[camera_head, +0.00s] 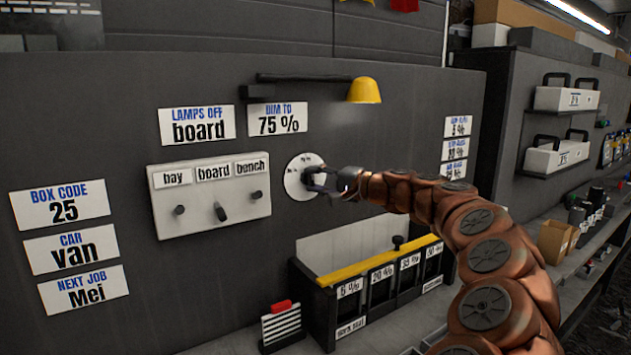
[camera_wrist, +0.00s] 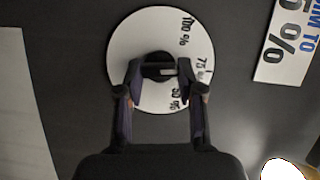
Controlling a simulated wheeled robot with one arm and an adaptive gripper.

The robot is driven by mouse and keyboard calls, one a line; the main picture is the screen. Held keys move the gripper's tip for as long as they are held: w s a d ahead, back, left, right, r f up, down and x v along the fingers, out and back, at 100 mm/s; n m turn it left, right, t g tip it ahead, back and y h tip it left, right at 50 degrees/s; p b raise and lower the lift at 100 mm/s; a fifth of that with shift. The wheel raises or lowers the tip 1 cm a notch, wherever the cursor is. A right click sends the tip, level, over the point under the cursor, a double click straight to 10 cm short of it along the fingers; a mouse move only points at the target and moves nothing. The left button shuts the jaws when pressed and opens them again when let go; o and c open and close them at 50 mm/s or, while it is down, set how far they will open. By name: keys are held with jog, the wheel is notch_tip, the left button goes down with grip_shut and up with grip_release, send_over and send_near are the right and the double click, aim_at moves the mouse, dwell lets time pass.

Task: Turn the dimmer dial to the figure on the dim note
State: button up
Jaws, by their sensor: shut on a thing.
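The dim note (camera_head: 277,119) on the dark wall reads "DIM TO 75 %"; part of it shows in the wrist view (camera_wrist: 284,48). The dimmer dial has a round white plate (camera_head: 292,181), below and right of the note. In the wrist view the plate (camera_wrist: 130,45) shows 100 %, a partly covered 75, and a partly hidden 50 %. Its black knob (camera_wrist: 158,62) is at the middle, with a pale mark toward the 75 side. My gripper (camera_wrist: 160,71) is shut on the knob, one finger on each side. In the head view my gripper (camera_head: 318,180) covers the plate's right part.
A switch panel (camera_head: 210,222) labelled bay, board and bench is left of the dial. A yellow lamp (camera_head: 364,90) juts out above. A black rack (camera_head: 322,300) with percentage labels stands below. My arm extends in from the right.

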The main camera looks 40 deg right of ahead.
jog(key=shift+m, duration=0.6)
jog(key=shift+t, duration=0.3)
jog(key=o, duration=1.1)
jog(key=shift+o, duration=0.2)
jog(key=v, duration=1.2)
jog(key=shift+d+f, duration=0.1)
